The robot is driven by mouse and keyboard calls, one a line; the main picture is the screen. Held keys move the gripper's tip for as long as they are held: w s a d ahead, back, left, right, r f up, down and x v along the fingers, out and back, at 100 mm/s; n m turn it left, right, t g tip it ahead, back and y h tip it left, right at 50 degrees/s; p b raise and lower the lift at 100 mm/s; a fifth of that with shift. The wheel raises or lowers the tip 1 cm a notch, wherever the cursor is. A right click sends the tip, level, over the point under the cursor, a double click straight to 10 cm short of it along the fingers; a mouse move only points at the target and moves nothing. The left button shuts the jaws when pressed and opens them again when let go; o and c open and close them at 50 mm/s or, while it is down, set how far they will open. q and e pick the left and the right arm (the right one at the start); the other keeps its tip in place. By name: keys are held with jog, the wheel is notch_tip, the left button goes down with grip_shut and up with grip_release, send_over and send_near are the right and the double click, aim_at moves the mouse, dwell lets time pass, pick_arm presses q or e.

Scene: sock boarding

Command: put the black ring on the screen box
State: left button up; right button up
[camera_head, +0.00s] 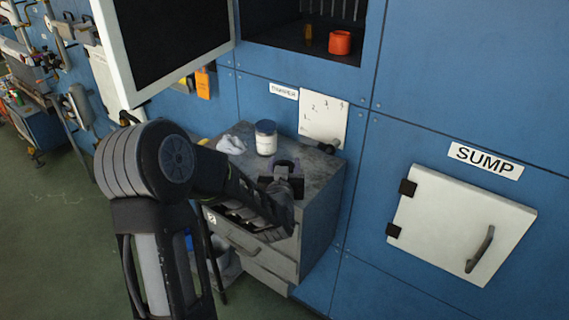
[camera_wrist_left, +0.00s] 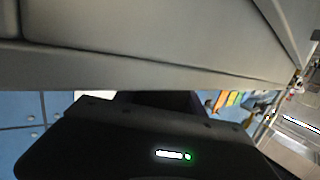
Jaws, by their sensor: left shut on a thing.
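My left gripper (camera_head: 281,184) reaches in from the left over the top of the grey cabinet. It is shut on a small dark ring-like piece (camera_head: 286,165), which looks like the black ring; the jaws partly cover it. In the left wrist view, the black gripper body shows with a green light, and the ring cannot be made out. The open wall box (camera_head: 377,40) at the top, with bars at its back, may be the screen box; I see no label naming it. My right gripper is not in view.
On the grey cabinet (camera_head: 322,180) stand a white jar with a dark lid (camera_head: 265,138) and a crumpled white cloth (camera_head: 231,145). An orange cup (camera_head: 340,42) sits in the wall box. A white door (camera_head: 125,45) hangs open at its left. The SUMP door (camera_head: 455,225) is shut.

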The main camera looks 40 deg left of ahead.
pick_arm(q)
jog(key=shift+r, duration=0.1)
jog(key=shift+f+b, duration=0.25)
jog(key=shift+b, duration=0.05)
jog(key=o, duration=1.4)
jog(key=shift+r, duration=0.1)
jog(key=shift+r, duration=0.1)
